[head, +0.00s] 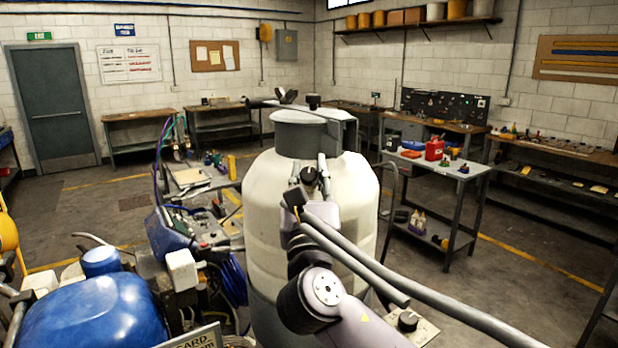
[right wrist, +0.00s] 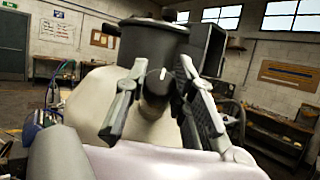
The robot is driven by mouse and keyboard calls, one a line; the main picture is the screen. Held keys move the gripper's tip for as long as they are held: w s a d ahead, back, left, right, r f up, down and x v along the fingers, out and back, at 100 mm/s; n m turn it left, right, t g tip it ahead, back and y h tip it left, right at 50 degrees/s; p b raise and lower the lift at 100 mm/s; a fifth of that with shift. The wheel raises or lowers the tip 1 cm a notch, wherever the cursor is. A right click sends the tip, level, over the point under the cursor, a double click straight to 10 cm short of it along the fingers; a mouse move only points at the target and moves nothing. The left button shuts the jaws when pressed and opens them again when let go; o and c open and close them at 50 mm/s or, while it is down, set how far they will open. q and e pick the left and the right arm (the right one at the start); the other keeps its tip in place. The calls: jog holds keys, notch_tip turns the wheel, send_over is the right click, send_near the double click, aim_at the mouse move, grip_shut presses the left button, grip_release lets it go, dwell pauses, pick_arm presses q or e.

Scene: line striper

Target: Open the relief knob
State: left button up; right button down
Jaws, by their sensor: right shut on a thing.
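The relief knob (right wrist: 156,82) is a dark round knob with a white pointer line, in front of a black cylindrical part in the right wrist view. My right gripper (right wrist: 160,100) has one finger on each side of it and is shut on it. In the head view the dark knob (head: 308,175) shows at the front of the cream tank (head: 268,205), with my right gripper (head: 312,182) at it. My arm hides part of the tank. My left gripper is not in view.
A blue-covered engine (head: 85,315) and hoses stand at the lower left. Grey handlebar tubes (head: 370,262) cross in front of the tank at the right. Another black knob (head: 408,320) sits on a plate at the lower right. Workbenches line the walls, with open floor between.

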jog(key=c, duration=1.3)
grip_release()
jog(key=shift+c, duration=0.2)
jog(key=v, duration=1.2)
